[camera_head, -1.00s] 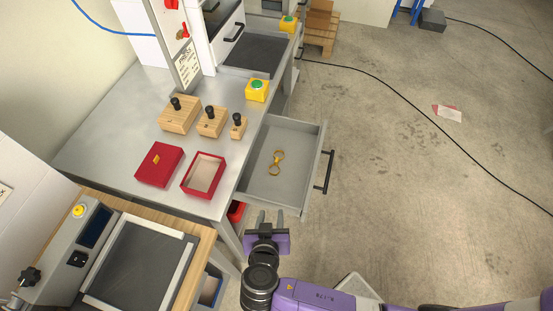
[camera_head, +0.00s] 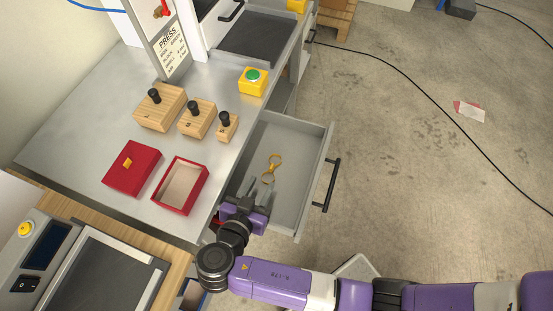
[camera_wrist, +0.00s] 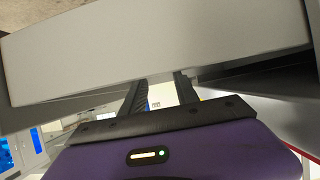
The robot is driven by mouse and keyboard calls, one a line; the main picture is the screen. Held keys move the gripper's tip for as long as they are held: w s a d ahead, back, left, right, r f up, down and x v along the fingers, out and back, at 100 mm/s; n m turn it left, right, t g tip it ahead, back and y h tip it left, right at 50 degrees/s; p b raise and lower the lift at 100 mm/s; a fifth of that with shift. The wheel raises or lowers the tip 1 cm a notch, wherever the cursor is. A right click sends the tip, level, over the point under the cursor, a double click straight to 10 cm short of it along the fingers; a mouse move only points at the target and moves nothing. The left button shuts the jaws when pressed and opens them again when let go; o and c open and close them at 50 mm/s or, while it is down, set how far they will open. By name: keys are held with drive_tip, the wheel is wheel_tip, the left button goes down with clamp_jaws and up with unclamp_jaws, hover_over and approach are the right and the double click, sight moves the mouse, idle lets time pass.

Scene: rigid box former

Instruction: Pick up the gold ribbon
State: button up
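The gold ribbon (camera_head: 272,168) is a small looped bow lying in the open grey drawer (camera_head: 300,150). My gripper (camera_head: 259,184) is over the near part of the drawer, with its fingers pointing toward the ribbon and just short of it in the head view. The fingers are apart with nothing between them. I cannot tell their height above the drawer floor. In the wrist view the two dark fingers (camera_wrist: 163,88) show in front of a grey panel, and the ribbon is not visible there.
The drawer's front with its black handle (camera_head: 332,186) is on the right. On the metal table stand a red box lid (camera_head: 132,168), an open red box (camera_head: 180,186), several wooden blocks with black knobs (camera_head: 160,107) and a yellow button box (camera_head: 253,82).

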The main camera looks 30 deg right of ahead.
sight(271, 167)
drive_tip(key=shift+x, duration=0.8)
drive_tip(key=p+x, duration=0.2)
drive_tip(key=x, duration=0.4)
drive_tip(key=shift+w+d, duration=0.2)
drive_tip(key=shift+d, duration=0.1)
drive_tip(key=shift+c, duration=0.5)
clamp_jaws()
